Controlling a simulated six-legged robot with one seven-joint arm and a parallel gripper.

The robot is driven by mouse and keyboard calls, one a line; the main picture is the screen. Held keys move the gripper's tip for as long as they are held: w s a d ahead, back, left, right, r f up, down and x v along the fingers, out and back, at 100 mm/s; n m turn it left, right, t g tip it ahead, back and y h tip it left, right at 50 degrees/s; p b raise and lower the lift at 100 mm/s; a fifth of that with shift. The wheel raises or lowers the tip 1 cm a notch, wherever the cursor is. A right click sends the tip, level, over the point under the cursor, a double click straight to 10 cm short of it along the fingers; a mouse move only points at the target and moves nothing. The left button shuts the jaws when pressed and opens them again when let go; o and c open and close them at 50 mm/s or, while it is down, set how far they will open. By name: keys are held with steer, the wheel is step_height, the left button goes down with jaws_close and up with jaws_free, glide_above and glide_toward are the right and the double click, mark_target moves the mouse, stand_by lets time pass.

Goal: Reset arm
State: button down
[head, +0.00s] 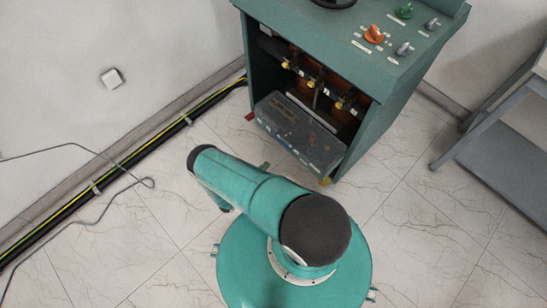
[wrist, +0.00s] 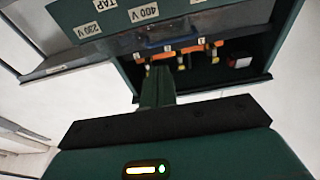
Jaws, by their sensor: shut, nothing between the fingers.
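My gripper (wrist: 158,75) shows in the wrist view with its narrow fingers shut together and nothing between them. It points toward the open front of the teal transformer cabinet (wrist: 115,75), and I cannot tell how far away that is. In the head view the transformer cabinet (head: 375,140) stands ahead with its front open. My arm is folded low over my round base, and my gripper is hidden there. In the wrist view the labels "TAP", "400 V" and "230 V" appear upside down on a panel (wrist: 115,15) at the upper left.
Orange-brown coils with yellow terminals (head: 310,84) sit inside the cabinet. Its top carries an orange knob (head: 374,34) and a green knob (head: 404,11). A grey shelf (head: 500,150) stands at the right. Cables (head: 110,178) run along the left wall.

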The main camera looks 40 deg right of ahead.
steer(key=shift+r+v, duration=0.2)
steer(key=shift+v, duration=1)
